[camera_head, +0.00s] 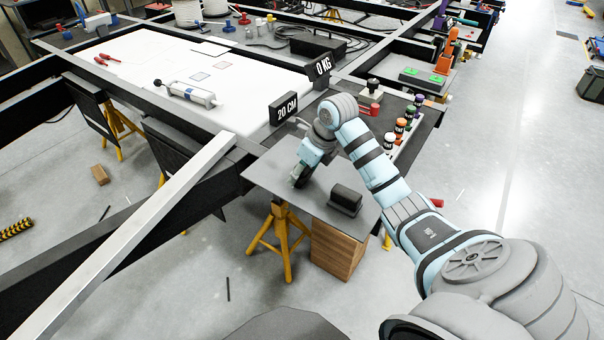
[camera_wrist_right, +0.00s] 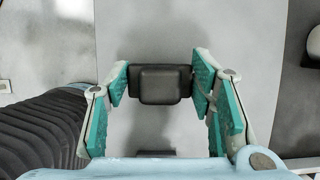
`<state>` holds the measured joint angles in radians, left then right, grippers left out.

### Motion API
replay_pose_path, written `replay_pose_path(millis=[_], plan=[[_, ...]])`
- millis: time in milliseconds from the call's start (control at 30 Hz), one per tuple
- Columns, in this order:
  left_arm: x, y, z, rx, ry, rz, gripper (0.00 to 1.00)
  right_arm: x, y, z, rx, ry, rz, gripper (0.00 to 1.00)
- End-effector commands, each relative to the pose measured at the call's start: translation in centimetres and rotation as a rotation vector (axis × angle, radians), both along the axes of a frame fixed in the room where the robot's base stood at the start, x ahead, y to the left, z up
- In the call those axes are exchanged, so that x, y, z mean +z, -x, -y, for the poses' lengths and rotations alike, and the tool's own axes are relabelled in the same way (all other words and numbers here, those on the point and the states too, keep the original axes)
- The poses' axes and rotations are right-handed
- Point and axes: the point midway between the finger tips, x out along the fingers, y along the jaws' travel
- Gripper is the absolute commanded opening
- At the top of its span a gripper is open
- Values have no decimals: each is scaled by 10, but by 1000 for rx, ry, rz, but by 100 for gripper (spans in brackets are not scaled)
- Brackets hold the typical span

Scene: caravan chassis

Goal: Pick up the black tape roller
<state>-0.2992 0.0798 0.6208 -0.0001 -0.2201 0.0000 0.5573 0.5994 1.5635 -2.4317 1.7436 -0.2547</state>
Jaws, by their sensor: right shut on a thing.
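The black tape roller (camera_wrist_right: 160,84) shows in the right wrist view as a wide dark bar with a squarish raised part, between the two green-padded fingers. My right gripper (camera_wrist_right: 160,78) is shut on it, with one finger at each end of the bar. In the head view my right gripper (camera_head: 302,174) points down over the left part of a small grey board (camera_head: 272,178), and the roller is mostly hidden by the gripper. I cannot tell whether it touches the board. My left gripper is not in view.
A black block (camera_head: 345,199) lies on the board, right of the gripper. Signs reading 20 CM (camera_head: 284,108) and 0 KG (camera_head: 320,68) stand behind. Several small bottles (camera_head: 400,125) stand on the right. A grey-white caulking tube (camera_head: 192,94) lies on the white panel (camera_head: 130,60).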

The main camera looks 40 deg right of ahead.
Motion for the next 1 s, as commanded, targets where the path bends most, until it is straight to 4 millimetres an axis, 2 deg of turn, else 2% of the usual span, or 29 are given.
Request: replay_pose_path(millis=[200,367,467,600,700,833,1000], plan=[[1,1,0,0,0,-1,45,6,-1,0,0,0,2,18],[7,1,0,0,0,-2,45,30,-1,0,0,1,4,18],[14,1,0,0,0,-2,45,61,-1,0,0,0,6,18],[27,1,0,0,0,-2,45,121,-2,0,0,1,9,18],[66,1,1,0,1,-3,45,166,0,0,-1,-1,1,18],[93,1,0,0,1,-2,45,192,0,0,0,0,1,18],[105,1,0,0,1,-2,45,203,0,0,0,0,1,18]])
